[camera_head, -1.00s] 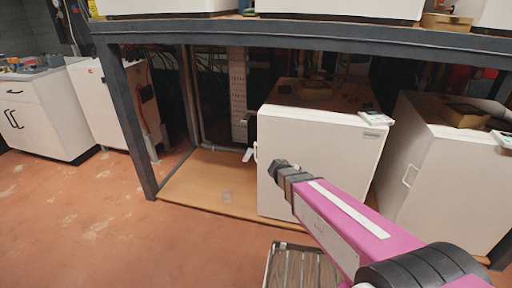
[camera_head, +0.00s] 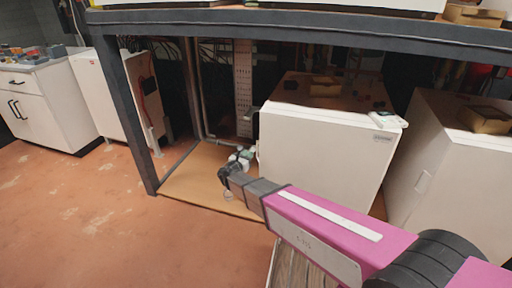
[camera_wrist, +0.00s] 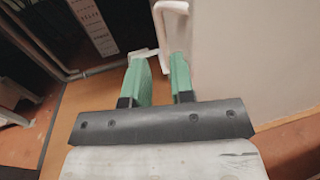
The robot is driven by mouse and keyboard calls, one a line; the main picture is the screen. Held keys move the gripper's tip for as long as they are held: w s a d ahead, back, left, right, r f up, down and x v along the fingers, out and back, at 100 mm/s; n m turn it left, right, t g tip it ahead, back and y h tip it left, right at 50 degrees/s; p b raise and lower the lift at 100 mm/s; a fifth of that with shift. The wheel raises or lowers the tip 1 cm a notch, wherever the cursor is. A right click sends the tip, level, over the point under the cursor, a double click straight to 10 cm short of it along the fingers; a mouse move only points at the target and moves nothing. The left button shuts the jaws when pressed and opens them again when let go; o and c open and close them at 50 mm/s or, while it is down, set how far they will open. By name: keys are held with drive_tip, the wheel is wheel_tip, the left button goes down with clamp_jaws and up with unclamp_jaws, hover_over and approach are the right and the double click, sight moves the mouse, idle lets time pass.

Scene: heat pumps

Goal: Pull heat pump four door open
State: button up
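A white heat pump cabinet (camera_head: 320,155) stands under the dark bench, with a small label at its upper right that is too small to read. My gripper (camera_head: 240,157) is at the left edge of this cabinet's front. In the wrist view, the gripper's two green fingers (camera_wrist: 160,75) are apart with a gap between them. A white bar handle (camera_wrist: 160,35) stands out from the white door panel (camera_wrist: 240,50). Its lower end lines up with the gap; I cannot tell whether it is between the fingers or just beyond them.
A second white cabinet (camera_head: 455,160) stands to the right under the bench. The dark bench leg (camera_head: 125,115) and top rail (camera_head: 300,30) frame the space. A brown base board (camera_head: 190,183) lies left of the cabinet. Open reddish floor (camera_head: 80,220) is at the left front.

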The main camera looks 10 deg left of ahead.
drive_tip(key=x, duration=0.8)
drive_tip(key=shift+w, duration=0.2)
clamp_jaws()
